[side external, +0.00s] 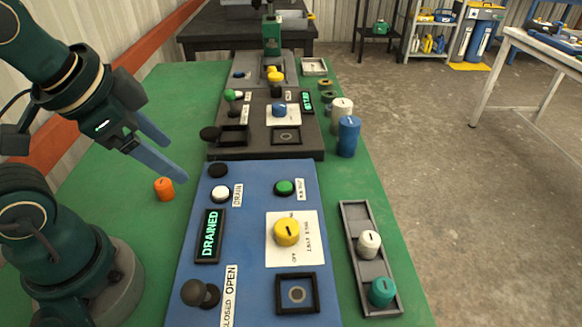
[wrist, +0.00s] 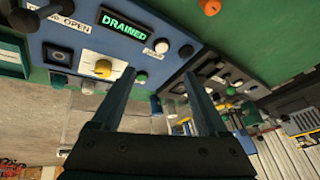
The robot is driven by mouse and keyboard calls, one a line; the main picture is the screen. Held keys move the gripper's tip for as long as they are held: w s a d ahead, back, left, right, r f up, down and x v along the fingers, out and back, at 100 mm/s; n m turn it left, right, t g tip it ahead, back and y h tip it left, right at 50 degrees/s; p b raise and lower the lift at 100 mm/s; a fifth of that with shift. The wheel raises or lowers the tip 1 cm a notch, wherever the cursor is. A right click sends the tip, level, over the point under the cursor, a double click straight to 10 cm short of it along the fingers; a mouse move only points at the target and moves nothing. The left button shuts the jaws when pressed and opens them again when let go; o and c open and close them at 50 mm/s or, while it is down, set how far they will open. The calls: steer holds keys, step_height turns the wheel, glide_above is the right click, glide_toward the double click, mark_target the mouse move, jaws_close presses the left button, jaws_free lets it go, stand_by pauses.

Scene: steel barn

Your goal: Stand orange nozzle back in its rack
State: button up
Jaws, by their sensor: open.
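The orange nozzle (side external: 164,188) stands upright on the green table, left of the blue panel; it also shows at the top edge of the wrist view (wrist: 209,7). A grey rack (side external: 353,215) lies right of the blue panel. It holds a white nozzle (side external: 369,243) in the middle and a teal nozzle (side external: 382,291) at the near end; its far compartment is empty. My gripper (side external: 177,163) is open and empty, raised above the table near the orange nozzle, apart from it. Its two fingers also show in the wrist view (wrist: 158,75).
The blue panel (side external: 244,275) with knobs, buttons and a DRAINED display fills the table's middle. A dark panel (side external: 262,142) stands behind it. Blue (side external: 348,137) and white (side external: 341,110) cylinders stand beyond the rack. Green table around the orange nozzle is clear.

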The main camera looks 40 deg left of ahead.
steer(key=w+a+f+m+g+y, duration=0.2)
steer(key=w+a+f+m+g, duration=0.2)
steer(key=a+m, duration=0.2)
steer(key=m+g+y, duration=0.1)
steer(key=m+g, duration=0.1)
steer(key=g, duration=0.1)
glide_above(166, 182)
steer(key=w+d, duration=0.1)
steer(key=d, duration=0.1)
step_height(166, 182, down, 6)
steer(key=shift+w+a+r, duration=0.1)
steer(key=shift+w+a, duration=0.05)
steer(key=shift+s+a+f+g, duration=0.1)
steer(key=shift+s+f+g, duration=0.2)
steer(key=shift+f+g, duration=0.3)
steer(key=shift+x, duration=2.3)
steer(key=shift+w, duration=0.1)
jaws_close()
